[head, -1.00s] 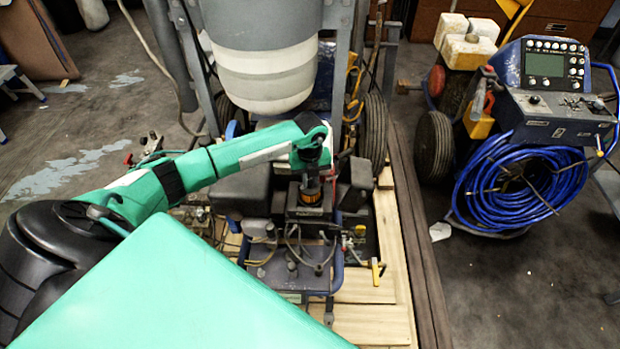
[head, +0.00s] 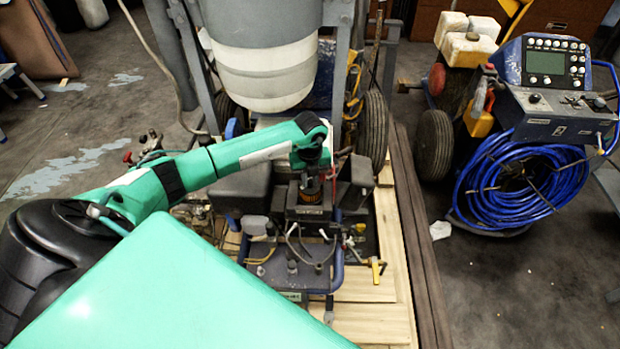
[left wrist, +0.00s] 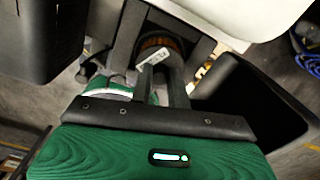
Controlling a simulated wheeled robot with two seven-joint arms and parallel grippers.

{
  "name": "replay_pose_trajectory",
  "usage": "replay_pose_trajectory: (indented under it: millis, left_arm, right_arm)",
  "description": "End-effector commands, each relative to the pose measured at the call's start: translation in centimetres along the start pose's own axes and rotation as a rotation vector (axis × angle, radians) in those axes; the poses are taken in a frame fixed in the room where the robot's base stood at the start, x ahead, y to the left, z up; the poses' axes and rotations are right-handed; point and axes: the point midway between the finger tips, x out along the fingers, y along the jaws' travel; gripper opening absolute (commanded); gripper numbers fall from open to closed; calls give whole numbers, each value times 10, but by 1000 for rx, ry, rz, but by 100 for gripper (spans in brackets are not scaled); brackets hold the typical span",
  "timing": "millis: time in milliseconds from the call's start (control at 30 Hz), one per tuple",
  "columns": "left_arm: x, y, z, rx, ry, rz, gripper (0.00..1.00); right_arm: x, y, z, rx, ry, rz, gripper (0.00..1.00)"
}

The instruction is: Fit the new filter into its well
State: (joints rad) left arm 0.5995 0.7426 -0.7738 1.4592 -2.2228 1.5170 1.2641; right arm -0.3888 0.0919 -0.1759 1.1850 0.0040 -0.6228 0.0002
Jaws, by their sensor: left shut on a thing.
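The new filter (head: 311,190), a small dark cylinder with an orange-brown band, is upright over the black block on the machine in the head view. My left gripper (head: 311,174) comes down from above and is shut on it. In the left wrist view the filter (left wrist: 158,46) shows with a white label between the dark fingers (left wrist: 160,80). The well's opening is hidden under the filter, so I cannot tell whether the filter's lower end is inside it. My right gripper is not in view.
The white tank (head: 268,75) hangs close behind my left arm. Black housings (head: 240,187) flank the filter, and hoses and a yellow-handled valve (head: 376,267) are in front. The machine stands on a wooden pallet (head: 395,260). A control unit with a blue hose coil (head: 520,190) stands at right.

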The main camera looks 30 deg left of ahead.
Motion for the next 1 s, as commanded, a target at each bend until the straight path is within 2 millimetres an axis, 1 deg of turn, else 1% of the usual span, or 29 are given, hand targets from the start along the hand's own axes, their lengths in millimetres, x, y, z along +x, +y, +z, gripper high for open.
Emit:
replay_pose_trajectory:
  millis: [600, 633, 733, 767, 967, 1000]
  left_arm:
    - [14, 0, 0, 0, 0, -1, 0]
    - [13, 0, 0, 0, 0, -1, 19]
    - [13, 0, 0, 0, 0, -1, 39]
    - [13, 0, 0, 0, 0, -1, 43]
    - [13, 0, 0, 0, 0, 0, 43]
    - [13, 0, 0, 0, 0, 0, 50]
  right_arm:
    - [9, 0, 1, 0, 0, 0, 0]
    - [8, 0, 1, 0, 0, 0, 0]
    - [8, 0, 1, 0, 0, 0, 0]
    - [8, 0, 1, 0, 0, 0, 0]
    - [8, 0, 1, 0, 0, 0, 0]
    - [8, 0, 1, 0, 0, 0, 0]
